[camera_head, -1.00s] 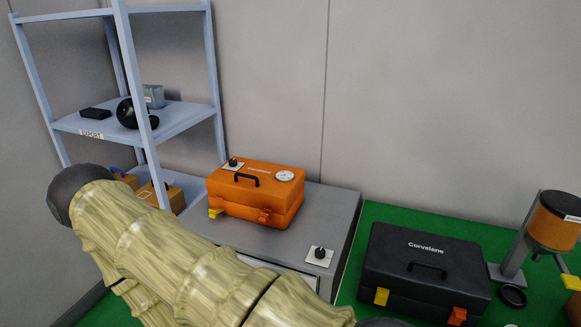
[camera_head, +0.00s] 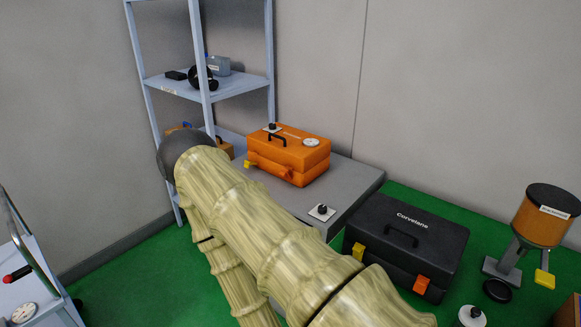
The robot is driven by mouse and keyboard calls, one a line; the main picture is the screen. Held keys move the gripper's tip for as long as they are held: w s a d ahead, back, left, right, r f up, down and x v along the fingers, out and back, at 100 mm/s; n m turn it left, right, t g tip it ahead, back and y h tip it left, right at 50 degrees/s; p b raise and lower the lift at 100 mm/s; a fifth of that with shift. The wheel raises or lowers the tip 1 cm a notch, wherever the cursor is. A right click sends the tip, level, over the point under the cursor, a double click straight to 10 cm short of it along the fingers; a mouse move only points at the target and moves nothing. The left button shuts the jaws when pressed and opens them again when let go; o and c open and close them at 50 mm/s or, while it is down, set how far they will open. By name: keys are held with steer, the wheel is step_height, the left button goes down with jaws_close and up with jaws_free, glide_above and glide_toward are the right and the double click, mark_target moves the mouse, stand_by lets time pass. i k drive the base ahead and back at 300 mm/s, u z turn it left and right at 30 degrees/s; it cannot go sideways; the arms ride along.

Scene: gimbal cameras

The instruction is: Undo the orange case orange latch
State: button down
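The orange case (camera_head: 290,155) stands closed on a grey cabinet (camera_head: 352,183) in the middle of the head view. It has a black handle (camera_head: 278,138) on top. A yellow latch (camera_head: 248,163) sits at the left of its front. Its orange latch (camera_head: 287,174) is at the right of the front, small and hard to tell from the case body. My arm, in a ribbed yellowish sleeve, crosses the foreground and hides the cabinet's front. My gripper cannot be made out in this view.
A black case (camera_head: 405,240) with a yellow and an orange latch stands on the green floor at right, by an orange-and-black canister (camera_head: 548,215). A blue-grey shelf (camera_head: 235,86) stands behind left. A cart (camera_head: 40,290) is at lower left. Green floor is open between cart and arm.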

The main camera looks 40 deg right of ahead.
mark_target(283, 172)
steer(key=z, duration=0.7)
